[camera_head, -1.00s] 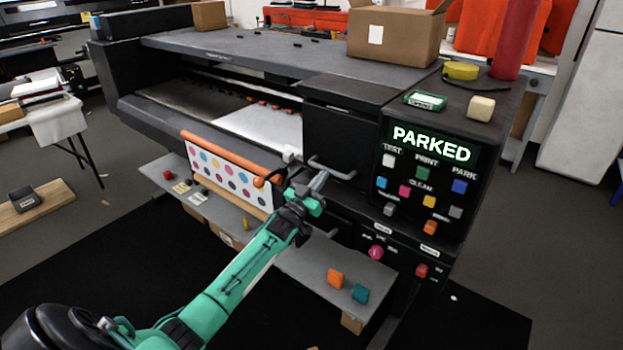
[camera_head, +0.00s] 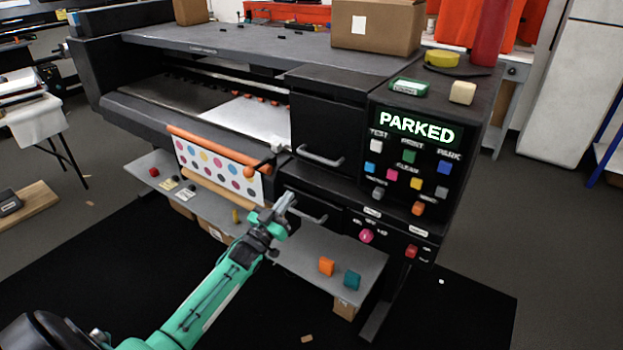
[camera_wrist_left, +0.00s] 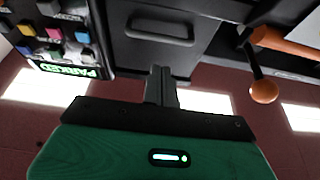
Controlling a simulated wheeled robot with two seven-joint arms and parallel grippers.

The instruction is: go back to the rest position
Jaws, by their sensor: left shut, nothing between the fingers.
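My left gripper (camera_head: 286,202) is shut and empty in the head view, in front of the black printer (camera_head: 240,45). It is below and to the right of the film roll's orange bar (camera_head: 215,148), near the lower drawer handle. In the left wrist view its closed grey fingers (camera_wrist_left: 161,86) point toward the printer's black front, close to a drawer handle (camera_wrist_left: 160,28). The printer's display (camera_head: 416,127) reads PARKED. A film sheet with coloured dots (camera_head: 218,170) hangs below the orange bar. My right gripper is not in view.
A grey shelf (camera_head: 310,262) juts out below the printer, holding an orange block (camera_head: 326,266) and a teal block (camera_head: 352,281). An orange-knobbed lever (camera_wrist_left: 263,91) is close by in the wrist view. Boxes stand on top of the printer.

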